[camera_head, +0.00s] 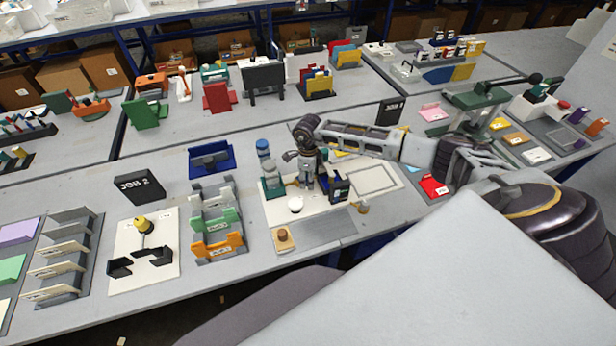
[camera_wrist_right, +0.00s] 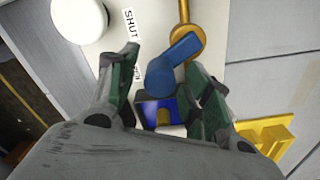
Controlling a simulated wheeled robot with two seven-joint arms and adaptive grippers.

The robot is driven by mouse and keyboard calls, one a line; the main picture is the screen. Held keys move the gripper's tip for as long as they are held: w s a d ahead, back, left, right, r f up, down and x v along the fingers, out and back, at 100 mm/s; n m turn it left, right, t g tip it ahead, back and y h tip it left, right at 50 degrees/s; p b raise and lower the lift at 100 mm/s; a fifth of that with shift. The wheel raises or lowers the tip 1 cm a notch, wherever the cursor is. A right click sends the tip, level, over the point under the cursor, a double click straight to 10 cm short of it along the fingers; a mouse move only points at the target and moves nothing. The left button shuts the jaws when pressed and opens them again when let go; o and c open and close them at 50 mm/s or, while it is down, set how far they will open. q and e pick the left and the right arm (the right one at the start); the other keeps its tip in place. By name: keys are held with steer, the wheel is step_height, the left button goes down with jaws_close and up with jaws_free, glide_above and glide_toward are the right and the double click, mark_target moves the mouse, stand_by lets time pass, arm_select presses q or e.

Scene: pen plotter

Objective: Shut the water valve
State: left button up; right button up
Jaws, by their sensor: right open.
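In the right wrist view the water valve shows as a blue lever handle (camera_wrist_right: 174,60) beside a brass-coloured pipe with a ring (camera_wrist_right: 187,40). It is on a pale panel with a label reading SHUT (camera_wrist_right: 130,22). A second label (camera_wrist_right: 138,73) is partly hidden by a finger. My right gripper (camera_wrist_right: 163,66) is open, with its two fingers on either side of the blue handle. I cannot tell whether they touch it. In the head view my right gripper (camera_head: 306,182) points down over the white board, and it hides the valve. My left gripper is not in view.
Blue-topped containers (camera_head: 263,149) stand behind left, and a dark box (camera_head: 337,188) stands close on the right. A blue bin (camera_head: 211,160) and coloured racks (camera_head: 216,222) lie left.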

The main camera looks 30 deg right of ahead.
steer(key=c, duration=1)
steer(key=shift+c, duration=0.2)
